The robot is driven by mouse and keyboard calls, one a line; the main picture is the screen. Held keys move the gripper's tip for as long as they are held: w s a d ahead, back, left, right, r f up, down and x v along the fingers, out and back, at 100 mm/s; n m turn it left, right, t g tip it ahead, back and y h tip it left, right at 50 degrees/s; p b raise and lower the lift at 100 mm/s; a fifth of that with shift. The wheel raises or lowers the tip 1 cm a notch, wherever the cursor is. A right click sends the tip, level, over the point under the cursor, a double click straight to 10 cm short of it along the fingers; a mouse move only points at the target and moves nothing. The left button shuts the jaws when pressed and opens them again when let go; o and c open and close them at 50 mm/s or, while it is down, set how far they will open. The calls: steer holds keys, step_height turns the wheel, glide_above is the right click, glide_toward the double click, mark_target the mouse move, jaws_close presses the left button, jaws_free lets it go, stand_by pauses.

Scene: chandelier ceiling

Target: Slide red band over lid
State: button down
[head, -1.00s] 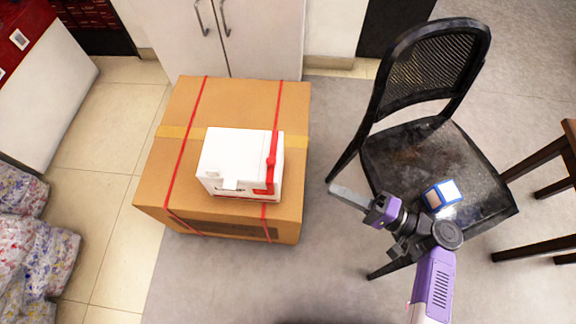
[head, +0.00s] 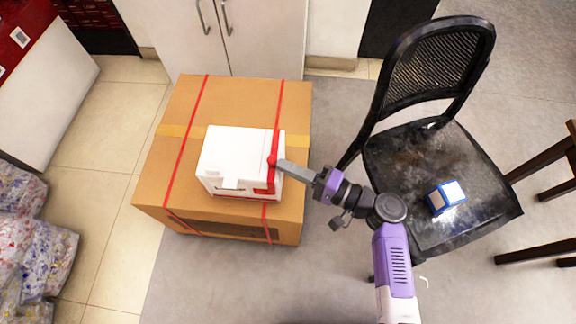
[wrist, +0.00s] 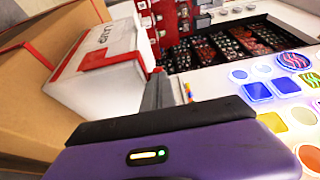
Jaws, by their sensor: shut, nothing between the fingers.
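A white box (head: 228,157) with a closed top sits on a large cardboard box. A red band (head: 275,147) runs across the right part of its top and down its front, with a round red knob (head: 272,161) on it. My gripper (head: 284,166) is shut and empty, its tip at the box's right side close to the knob. I cannot tell whether it touches. In the wrist view the white box (wrist: 103,75) shows at upper left with red edging and dark lettering, beyond the purple gripper body.
The cardboard box (head: 290,110) has red straps and yellow tape. A black chair (head: 440,215) with a small blue and white box (head: 445,197) on its seat stands to the right. White cabinets (head: 240,35) stand behind. Clear plastic bags (head: 45,245) lie at left.

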mark_target(262, 171)
steer(key=shift+a, duration=0.1)
steer(key=a+b, duration=0.1)
steer(key=a, duration=0.5)
steer(key=shift+w+a, duration=0.1)
steer(key=shift+a, duration=0.15)
steer(key=shift+d+b, duration=0.1)
steer(key=shift+b, duration=0.2)
